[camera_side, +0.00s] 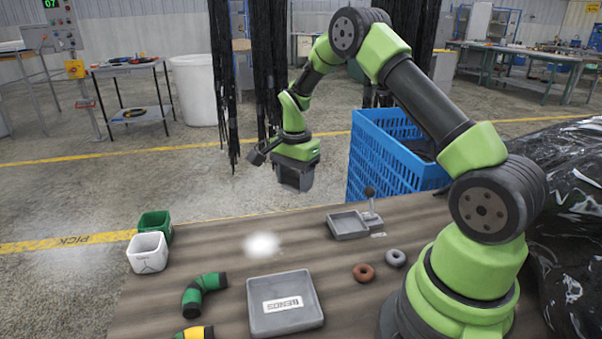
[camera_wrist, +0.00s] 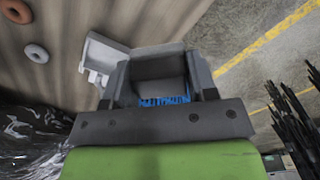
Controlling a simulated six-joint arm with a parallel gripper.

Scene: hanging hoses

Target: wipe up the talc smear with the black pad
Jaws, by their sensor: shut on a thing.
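The talc smear (camera_side: 263,245) is a soft white patch on the wooden table, left of the small grey tray. It does not show in the wrist view. My gripper (camera_side: 295,180) is raised above the table's far edge, up and to the right of the smear and apart from it. In the wrist view my gripper (camera_wrist: 161,80) has its fingers closed on the sides of a dark block, the black pad (camera_wrist: 158,68). The pad's lower face is hidden, and in the side view it is hard to tell from the fingers.
Brown (camera_side: 364,272) and grey rings (camera_side: 396,257), a BENDS tray (camera_side: 285,325), a green-ended elbow (camera_side: 203,292), white (camera_side: 148,254) and green bins (camera_side: 156,224) are on the table. A blue crate (camera_side: 375,155) and hanging hoses (camera_side: 222,90) stand behind.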

